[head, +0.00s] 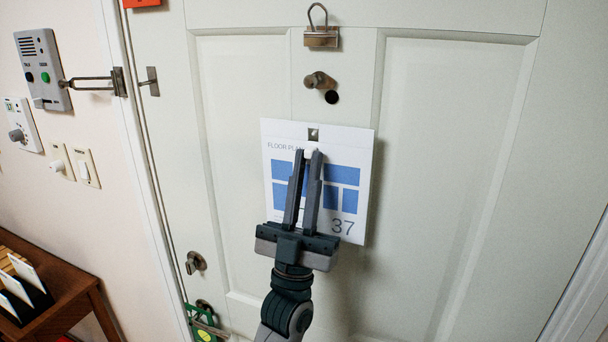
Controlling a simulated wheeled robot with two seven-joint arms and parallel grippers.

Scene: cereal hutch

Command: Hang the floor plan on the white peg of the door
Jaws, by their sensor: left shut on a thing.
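The floor plan (345,174) is a white card with blue room blocks and the number 37. It is upright in front of the door (437,120), slightly tilted. A small dark, square-framed hole shows near its top edge. My left gripper (310,154) is in front of the card, its fingers pointing up and shut on a small white piece on the card's face, just below the hole. I cannot tell whether the card touches the door. No white peg shows apart from that white piece; the door behind the card is hidden. My right gripper is not in view.
An intercom (43,70) and switches (73,163) are on the left wall. A wooden table (70,283) stands lower left. A green tag (203,325) hangs low on the door.

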